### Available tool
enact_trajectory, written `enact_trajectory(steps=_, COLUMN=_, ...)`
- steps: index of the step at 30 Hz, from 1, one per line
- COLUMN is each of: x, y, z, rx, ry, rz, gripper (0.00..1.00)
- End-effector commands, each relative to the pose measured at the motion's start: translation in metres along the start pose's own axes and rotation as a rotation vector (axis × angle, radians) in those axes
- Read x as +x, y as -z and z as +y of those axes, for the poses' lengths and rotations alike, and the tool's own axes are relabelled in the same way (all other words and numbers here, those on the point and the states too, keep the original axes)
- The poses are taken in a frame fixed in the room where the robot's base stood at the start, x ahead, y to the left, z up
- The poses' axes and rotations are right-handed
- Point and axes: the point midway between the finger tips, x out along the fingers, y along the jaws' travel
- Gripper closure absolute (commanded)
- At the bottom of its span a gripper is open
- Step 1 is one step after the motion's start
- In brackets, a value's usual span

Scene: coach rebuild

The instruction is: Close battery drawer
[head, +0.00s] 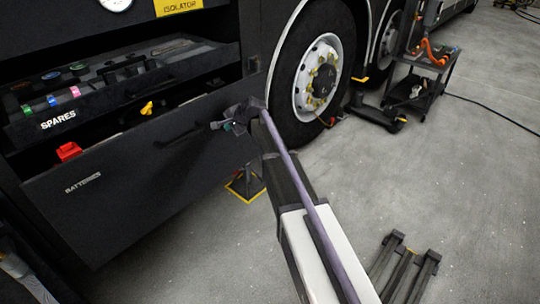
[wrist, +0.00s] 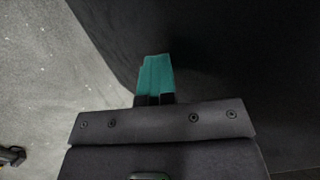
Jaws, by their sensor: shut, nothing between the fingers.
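The battery drawer (head: 120,195) is a dark box front marked BATTERIES, low on the coach's side at the left of the head view. It stands out from the coach, and a red part (head: 68,151) and a yellow part (head: 147,108) show behind its top edge. A dark handle bar lies across its upper right face. My gripper (head: 217,126) is at the right end of this handle, in front of the drawer face. In the wrist view its teal fingertips (wrist: 157,75) are together and empty before a dark surface. I cannot tell if they touch it.
An open spares tray (head: 120,90) sits above the drawer. A coach wheel (head: 318,78) is right of my gripper. A black trolley (head: 420,85) with orange cables stands at the upper right. A yellow-edged stand (head: 246,185) is on the floor below. The grey floor at right is mostly clear.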

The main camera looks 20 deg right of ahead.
Motion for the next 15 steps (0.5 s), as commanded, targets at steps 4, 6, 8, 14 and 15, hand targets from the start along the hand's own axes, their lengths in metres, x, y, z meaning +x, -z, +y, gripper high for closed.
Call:
enact_trajectory(steps=4, x=0.032, y=0.004, z=-0.03, rx=0.001, ry=0.001, rz=0.001, gripper=1.0)
enact_trajectory(steps=6, x=0.044, y=0.004, z=-0.041, rx=0.001, ry=0.001, rz=0.001, gripper=1.0)
enact_trajectory(steps=8, x=0.054, y=0.004, z=-0.05, rx=0.001, ry=0.0, rz=0.001, gripper=1.0)
enact_trajectory(steps=14, x=0.078, y=0.004, z=-0.072, rx=0.002, ry=0.0, rz=0.002, gripper=1.0)
enact_trajectory(steps=15, x=0.081, y=0.004, z=-0.075, rx=0.002, ry=0.0, rz=0.002, gripper=1.0)
